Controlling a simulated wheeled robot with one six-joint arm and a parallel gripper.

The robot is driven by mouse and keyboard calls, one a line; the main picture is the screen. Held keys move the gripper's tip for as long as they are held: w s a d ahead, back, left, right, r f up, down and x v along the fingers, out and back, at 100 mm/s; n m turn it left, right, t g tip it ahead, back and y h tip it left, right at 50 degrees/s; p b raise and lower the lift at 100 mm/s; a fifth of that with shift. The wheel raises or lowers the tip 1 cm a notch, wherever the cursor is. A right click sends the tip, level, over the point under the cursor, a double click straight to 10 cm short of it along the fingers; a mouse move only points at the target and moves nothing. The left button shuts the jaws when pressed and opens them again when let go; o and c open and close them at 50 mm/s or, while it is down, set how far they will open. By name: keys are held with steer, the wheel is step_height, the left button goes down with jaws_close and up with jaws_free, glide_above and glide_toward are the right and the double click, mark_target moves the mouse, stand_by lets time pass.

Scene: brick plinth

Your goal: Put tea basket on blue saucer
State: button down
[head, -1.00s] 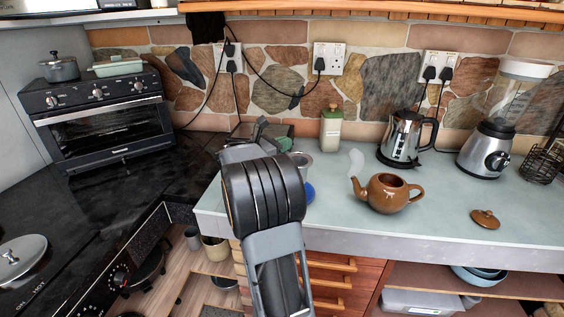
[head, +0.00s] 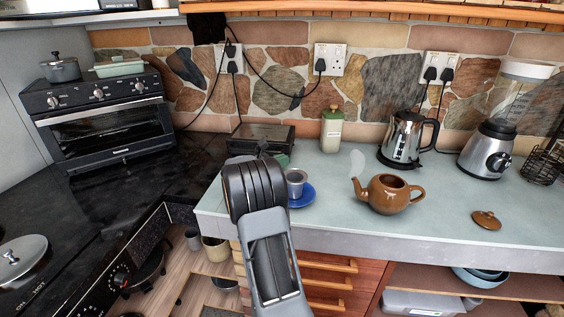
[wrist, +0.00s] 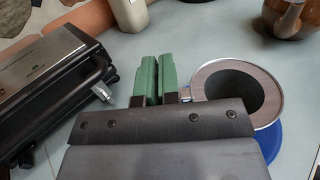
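The tea basket (head: 296,183) is a small grey metal cup with a wide rim and a dark inside; it also shows in the wrist view (wrist: 203,84). The blue saucer (head: 306,200) lies on the pale counter, and the basket stands over its left and back part. In the wrist view the saucer (wrist: 270,146) shows below and right of the basket. I cannot tell if they touch. The arm mostly hides the fingers in the head view.
A black and steel grill (head: 262,137) stands close on the left. A green-lidded jar (head: 331,131) is behind. A brown teapot (head: 388,193) stands right, its lid (head: 486,219) farther right, with a kettle (head: 403,140) behind. The counter's front edge is near the saucer.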

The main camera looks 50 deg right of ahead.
steer(key=shift+f, duration=0.1)
steer(key=c, duration=1.8)
jaws_free()
steer(key=o, duration=0.5)
steer(key=shift+c, duration=0.2)
steer(key=shift+r, duration=0.2)
steer(key=v, duration=1.2)
steer(key=s+a+f+m+t+y, duration=0.2)
steer(key=s+a+m+y, duration=0.3)
steer(key=a, duration=0.4)
steer(key=s+a+f+m+t+y, duration=0.2)
steer(key=s+a+m+y, duration=0.3)
steer(key=a, duration=0.5)
steer(key=s+a+f+m+t+y, duration=0.2)
steer(key=s+a+m+y, duration=0.3)
steer(key=a, duration=0.5)
steer(key=s+t+y, duration=0.1)
steer(key=y, duration=0.1)
steer(key=shift+s+y+b, duration=0.25)
steer(key=shift+y+b, duration=0.15)
